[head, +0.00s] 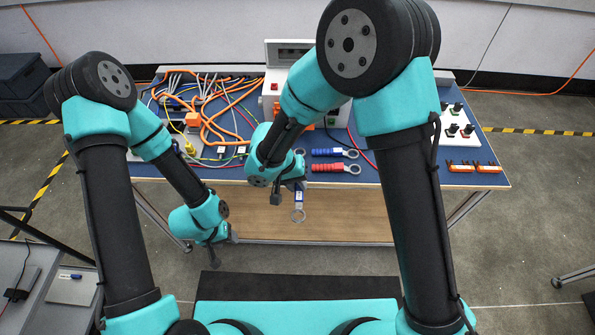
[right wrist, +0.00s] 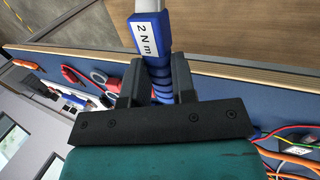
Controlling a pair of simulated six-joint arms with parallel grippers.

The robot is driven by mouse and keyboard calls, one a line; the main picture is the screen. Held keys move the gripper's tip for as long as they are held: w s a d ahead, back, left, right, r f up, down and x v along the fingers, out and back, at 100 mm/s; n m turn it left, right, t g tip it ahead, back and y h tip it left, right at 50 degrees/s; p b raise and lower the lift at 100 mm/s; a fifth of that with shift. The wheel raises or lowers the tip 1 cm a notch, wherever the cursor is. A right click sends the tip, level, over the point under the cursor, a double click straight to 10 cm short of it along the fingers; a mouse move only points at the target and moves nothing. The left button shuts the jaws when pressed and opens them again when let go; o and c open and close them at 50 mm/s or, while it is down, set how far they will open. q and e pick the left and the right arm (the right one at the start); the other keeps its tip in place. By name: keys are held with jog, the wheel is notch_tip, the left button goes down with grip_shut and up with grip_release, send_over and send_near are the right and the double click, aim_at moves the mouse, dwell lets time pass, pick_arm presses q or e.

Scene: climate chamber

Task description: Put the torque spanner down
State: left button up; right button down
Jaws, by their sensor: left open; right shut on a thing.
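The torque spanner has a blue handle with a white "2 N m" label; in the right wrist view (right wrist: 150,38) its handle runs between the fingers. In the head view the spanner (head: 298,199) sticks out in front of the table's front edge, its ring end towards me. My right gripper (head: 287,193) is shut on the handle; its fingers also show in the right wrist view (right wrist: 154,82). My left gripper (head: 224,250) is open and empty, low in front of the table.
A blue-handled spanner (head: 328,152) and a red-handled one (head: 328,168) lie on the blue tabletop (head: 420,182). Orange clips (head: 474,168) and a white panel with black knobs (head: 457,128) are at right. Cables crowd the left.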

jog(key=shift+s+a+f, duration=0.1)
jog(key=shift+s+a, duration=0.05)
jog(key=w, duration=1.4)
jog(key=shift+w+d, duration=0.15)
jog(key=shift+d, duration=0.2)
jog(key=w, duration=0.3)
jog(key=shift+w, duration=0.25)
jog(key=shift+w+f, duration=0.1)
jog(key=shift+f, duration=0.2)
jog(key=shift+f, duration=0.4)
jog(key=c, duration=1.2)
grip_release()
